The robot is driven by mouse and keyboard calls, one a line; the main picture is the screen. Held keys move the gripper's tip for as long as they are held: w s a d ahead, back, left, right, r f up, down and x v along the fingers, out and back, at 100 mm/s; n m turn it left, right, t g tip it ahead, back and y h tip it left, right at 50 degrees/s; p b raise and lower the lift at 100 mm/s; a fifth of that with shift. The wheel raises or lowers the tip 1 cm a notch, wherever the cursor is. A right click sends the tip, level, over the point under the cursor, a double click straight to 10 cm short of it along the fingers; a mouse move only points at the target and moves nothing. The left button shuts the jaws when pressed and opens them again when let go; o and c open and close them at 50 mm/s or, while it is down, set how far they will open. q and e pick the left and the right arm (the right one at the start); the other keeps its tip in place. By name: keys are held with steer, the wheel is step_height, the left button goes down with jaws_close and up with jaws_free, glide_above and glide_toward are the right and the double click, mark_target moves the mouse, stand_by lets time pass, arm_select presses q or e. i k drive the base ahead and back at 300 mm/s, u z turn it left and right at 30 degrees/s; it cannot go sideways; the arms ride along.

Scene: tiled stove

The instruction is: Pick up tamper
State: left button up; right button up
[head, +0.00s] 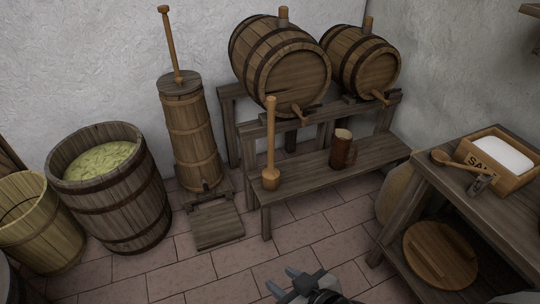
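The tamper (270,153) is a light wooden tool with a long handle and a thick round foot. It stands upright near the left end of the low bench (340,177), foot down. My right gripper (282,280) is at the bottom edge of the head view, above the tiled floor. Its two fingers are apart with nothing between them. It is in front of the bench and well clear of the tamper. My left gripper is not in view.
A mug (342,152) stands right of the tamper, with two barrels (283,62) on the rack behind. A churn (190,130) and a cabbage-filled tub (117,205) stand left. A table (432,185) with a salt box (496,172) is at right. The floor before the bench is clear.

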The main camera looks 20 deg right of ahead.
mark_target(271, 174)
steer(key=u, duration=0.6)
steer(key=k, duration=0.25)
steer(key=z, duration=1.6)
steer(key=i, duration=0.95)
steer(key=u, duration=0.3)
